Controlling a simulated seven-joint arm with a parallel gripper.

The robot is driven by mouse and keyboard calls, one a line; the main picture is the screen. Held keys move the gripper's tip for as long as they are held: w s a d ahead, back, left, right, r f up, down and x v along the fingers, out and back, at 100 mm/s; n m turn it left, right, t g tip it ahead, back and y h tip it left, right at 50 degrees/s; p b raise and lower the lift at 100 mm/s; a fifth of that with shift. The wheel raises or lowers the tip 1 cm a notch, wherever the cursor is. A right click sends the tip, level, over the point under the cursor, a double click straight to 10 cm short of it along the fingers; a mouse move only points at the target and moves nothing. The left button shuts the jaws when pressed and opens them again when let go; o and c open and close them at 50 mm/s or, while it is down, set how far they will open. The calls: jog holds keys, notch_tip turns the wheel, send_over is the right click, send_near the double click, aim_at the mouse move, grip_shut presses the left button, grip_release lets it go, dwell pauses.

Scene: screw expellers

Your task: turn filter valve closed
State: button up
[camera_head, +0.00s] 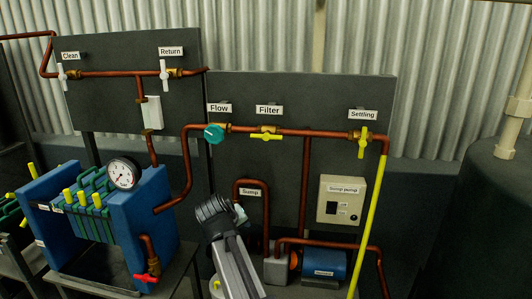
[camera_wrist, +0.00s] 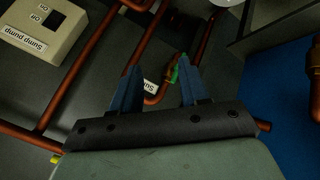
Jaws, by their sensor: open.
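The filter valve (camera_head: 266,135) sits on the copper pipe below the "Filter" label in the head view. Its yellow handle lies roughly level, along the pipe. I cannot make it out in the wrist view. My gripper (camera_head: 216,209) is below and to the left of the valve in the head view, well apart from it, near the "Sump" label. In the wrist view my gripper (camera_wrist: 158,85) has two blue fingers spread apart, with nothing held between them. A small green part (camera_wrist: 175,70) shows near the right finger, not clearly identifiable.
A teal flow knob (camera_head: 214,133) is left of the filter valve. The yellow settling valve (camera_head: 364,142) stands upright to the right. A sump pump box (camera_head: 341,200) and copper pipes lie below. A blue filter press (camera_head: 140,215) with a gauge is at left.

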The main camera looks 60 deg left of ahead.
jog(key=a+r+t, duration=0.1)
jog(key=a+r, duration=0.3)
jog(key=r, duration=0.4)
jog(key=n+t+y, duration=0.1)
jog(key=n+t, duration=0.2)
jog(key=t, duration=0.1)
send_near(265, 137)
jog(key=s+f, duration=0.5)
jog(key=s, duration=0.1)
notch_tip(265, 137, up, 4)
jog(key=w+n+t, duration=0.3)
jog(key=n, duration=0.1)
jog(key=x, duration=1.3)
jog(key=shift+s+d+f, duration=0.1)
jog(key=shift+d+f, duration=0.1)
jog(key=shift+f, duration=0.15)
grip_shut()
